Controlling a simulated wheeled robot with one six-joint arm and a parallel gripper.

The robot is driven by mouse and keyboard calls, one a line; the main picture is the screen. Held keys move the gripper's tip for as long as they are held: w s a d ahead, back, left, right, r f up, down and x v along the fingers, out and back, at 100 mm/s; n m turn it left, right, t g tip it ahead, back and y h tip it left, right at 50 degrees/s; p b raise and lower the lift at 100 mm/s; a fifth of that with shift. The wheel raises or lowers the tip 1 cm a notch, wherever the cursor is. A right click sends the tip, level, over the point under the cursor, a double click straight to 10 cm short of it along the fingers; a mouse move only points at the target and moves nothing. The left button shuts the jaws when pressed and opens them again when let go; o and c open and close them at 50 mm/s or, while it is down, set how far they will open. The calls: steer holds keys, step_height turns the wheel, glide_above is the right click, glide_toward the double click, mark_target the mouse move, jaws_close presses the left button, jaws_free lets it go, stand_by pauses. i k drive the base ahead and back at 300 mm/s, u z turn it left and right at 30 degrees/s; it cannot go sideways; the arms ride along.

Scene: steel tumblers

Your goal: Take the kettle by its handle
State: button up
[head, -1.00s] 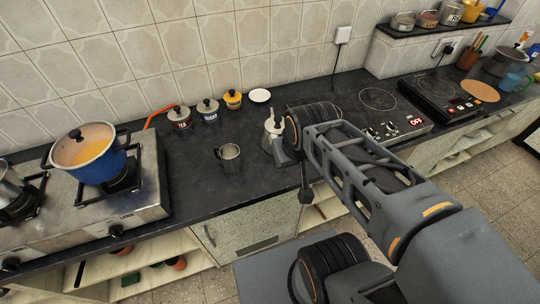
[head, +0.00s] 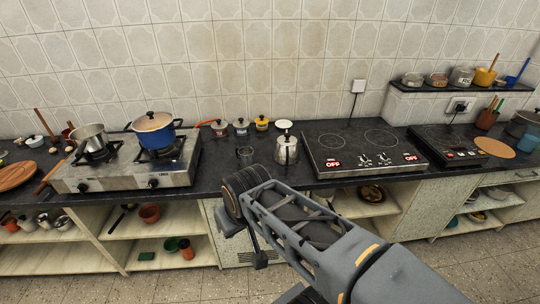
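The kettle (head: 287,150) is a small silver pot with a dark handle and a knob on top. It stands upright on the dark counter, just left of the double cooktop. My gripper (head: 240,238) is in front of the counter edge, below and left of the kettle and apart from it. My wrist hides part of the gripper, and its fingers are too unclear to tell open from shut.
The gas stove (head: 130,170) with a blue pot (head: 153,134) is to the left. The double cooktop (head: 362,152) is to the right. Open shelves (head: 160,245) lie below.

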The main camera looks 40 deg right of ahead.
mark_target(284, 155)
steer(key=u, duration=0.35)
steer(key=i, duration=1.35)
steer(key=z, duration=0.7)
